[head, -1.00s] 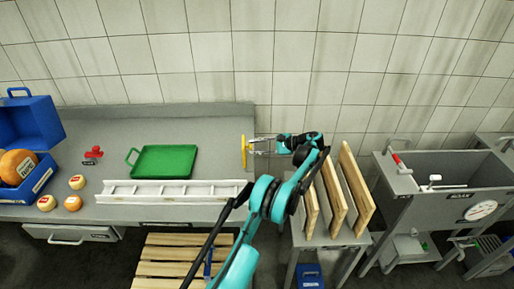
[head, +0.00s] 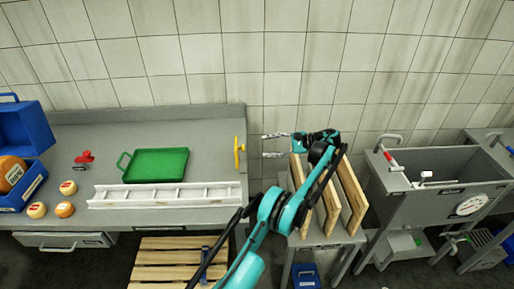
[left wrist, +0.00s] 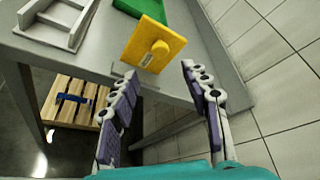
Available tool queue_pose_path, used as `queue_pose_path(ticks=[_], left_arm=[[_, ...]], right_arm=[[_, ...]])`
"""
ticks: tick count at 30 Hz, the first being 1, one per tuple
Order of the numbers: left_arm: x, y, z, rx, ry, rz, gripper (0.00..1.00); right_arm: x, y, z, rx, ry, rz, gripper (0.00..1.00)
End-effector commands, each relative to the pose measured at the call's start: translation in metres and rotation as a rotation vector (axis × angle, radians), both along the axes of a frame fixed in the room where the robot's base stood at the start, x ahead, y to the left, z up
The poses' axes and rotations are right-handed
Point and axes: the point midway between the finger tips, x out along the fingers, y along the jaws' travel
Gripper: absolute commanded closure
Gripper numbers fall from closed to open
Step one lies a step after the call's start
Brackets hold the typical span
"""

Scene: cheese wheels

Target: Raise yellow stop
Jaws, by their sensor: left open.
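The yellow stop (head: 239,153) is at the right end of the grey table, beside the end of the white ladder-like rail. It stands up above the table edge. In the left wrist view the stop (left wrist: 145,42) is a flat yellow plate with a round knob facing me. My left gripper (head: 265,146) is open and empty, just right of the stop and apart from it. In the left wrist view its two fingers (left wrist: 159,70) are spread, with the stop beyond and between their tips. My right gripper is not in view.
The white rail (head: 165,195) and a green tray (head: 155,164) lie on the table (head: 215,130). Wooden boards (head: 328,205) stand on a stand below and right of my left gripper. A tiled wall is behind. A wooden pallet (head: 170,262) is on the floor.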

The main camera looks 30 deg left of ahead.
Motion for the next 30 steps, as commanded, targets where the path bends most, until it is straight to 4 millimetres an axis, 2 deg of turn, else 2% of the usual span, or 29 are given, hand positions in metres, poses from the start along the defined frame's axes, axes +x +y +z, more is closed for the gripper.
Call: queue_pose_path(ticks=[3, 7, 23, 26, 30], left_arm=[[0.005, -0.015, 0.004, -0.001, 0.000, -0.001, 0.53], [0.007, -0.024, 0.007, 0.000, 0.000, 0.000, 0.53], [0.008, -0.025, 0.009, -0.002, -0.002, 0.000, 0.53], [0.009, -0.025, 0.017, -0.019, -0.015, -0.011, 0.53], [0.008, -0.026, 0.043, -0.090, -0.070, -0.050, 0.53]], right_arm=[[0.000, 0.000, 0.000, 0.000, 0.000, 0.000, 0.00], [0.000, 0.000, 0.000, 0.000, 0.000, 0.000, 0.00], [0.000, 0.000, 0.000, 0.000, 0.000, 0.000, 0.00], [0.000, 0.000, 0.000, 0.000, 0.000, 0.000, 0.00], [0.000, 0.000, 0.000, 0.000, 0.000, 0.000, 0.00]])
